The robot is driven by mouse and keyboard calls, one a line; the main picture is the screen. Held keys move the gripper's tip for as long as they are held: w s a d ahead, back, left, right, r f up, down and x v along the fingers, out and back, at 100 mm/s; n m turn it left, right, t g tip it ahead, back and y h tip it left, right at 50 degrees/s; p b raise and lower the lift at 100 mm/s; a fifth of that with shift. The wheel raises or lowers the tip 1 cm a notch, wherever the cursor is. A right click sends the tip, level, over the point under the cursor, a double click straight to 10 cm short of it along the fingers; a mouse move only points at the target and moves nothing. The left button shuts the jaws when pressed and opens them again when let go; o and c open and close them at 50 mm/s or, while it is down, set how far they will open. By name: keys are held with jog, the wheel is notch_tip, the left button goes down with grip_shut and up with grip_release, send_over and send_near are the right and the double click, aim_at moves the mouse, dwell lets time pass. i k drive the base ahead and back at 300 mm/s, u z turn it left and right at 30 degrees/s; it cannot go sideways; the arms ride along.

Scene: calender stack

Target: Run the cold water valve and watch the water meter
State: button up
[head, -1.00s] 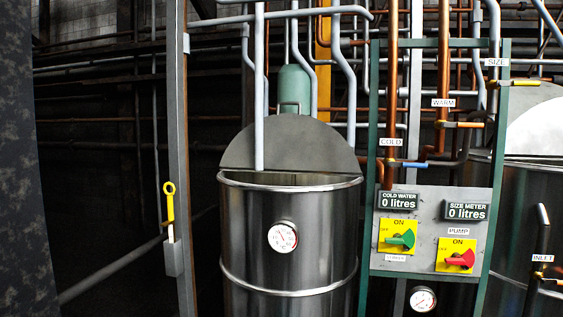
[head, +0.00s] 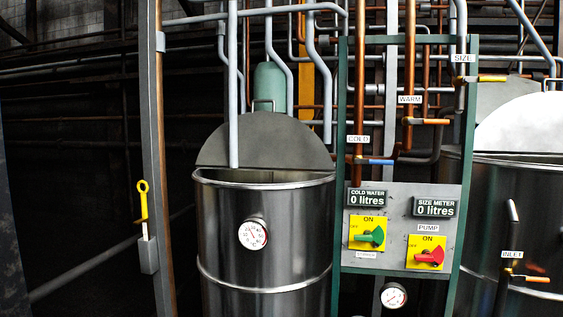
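The cold water valve has a blue lever (head: 376,161) on a copper pipe, below the label COLD (head: 358,139). The lever points right, across the pipe. The cold water meter (head: 367,198) is a dark display on the grey panel and reads 0 litres. To its right the size meter (head: 436,207) also reads 0 litres. My gripper is not in view.
A steel tank (head: 264,240) with a half-open lid and a dial stands left of the panel. Green (head: 371,236) and red (head: 430,257) switches sit below the meters. A yellow-handled tool (head: 143,205) hangs on the left post.

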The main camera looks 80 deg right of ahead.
aim_at(368, 161)
jog(key=k, duration=2.2)
jog(key=z, duration=2.3)
jog(key=i, duration=0.9)
